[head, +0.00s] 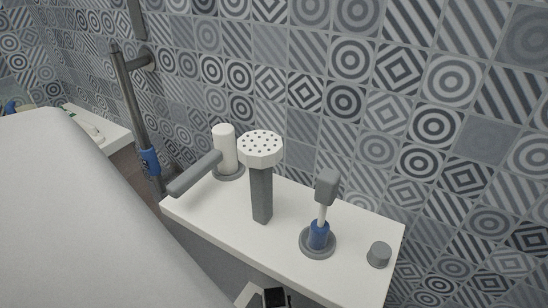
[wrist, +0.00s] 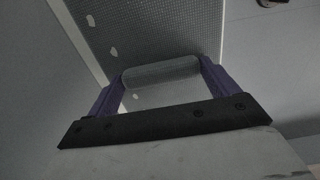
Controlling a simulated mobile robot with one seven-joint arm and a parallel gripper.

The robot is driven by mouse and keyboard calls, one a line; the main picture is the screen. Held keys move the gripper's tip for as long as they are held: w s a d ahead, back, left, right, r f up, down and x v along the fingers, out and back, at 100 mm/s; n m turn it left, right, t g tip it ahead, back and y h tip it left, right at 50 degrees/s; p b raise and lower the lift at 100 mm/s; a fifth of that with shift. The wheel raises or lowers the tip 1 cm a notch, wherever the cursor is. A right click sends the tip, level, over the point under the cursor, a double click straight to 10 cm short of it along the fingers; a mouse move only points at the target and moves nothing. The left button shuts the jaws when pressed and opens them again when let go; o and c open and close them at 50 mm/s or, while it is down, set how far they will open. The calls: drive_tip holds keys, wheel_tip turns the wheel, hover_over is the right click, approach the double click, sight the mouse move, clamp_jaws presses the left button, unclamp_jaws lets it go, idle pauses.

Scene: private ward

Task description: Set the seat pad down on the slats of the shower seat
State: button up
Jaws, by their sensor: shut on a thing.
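My gripper (wrist: 160,73) has two purple fingers, shown in the wrist view. They are closed on the two ends of a pale grey rounded bar (wrist: 160,74). The bar looks like part of the seat pad, but I cannot see the pad's full outline. Beyond it is a grey, finely meshed surface (wrist: 150,25) with a few pale oval spots. I cannot tell whether it belongs to the pad. I cannot make out the slats of the shower seat in either view.
In the head view, a white ledge (head: 345,282) runs along the patterned tile wall (head: 385,110). A dark upright rail (head: 131,105) stands at left.

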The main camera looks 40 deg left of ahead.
drive_tip(key=shift+r+p, duration=2.7)
drive_tip(key=shift+r, duration=0.2)
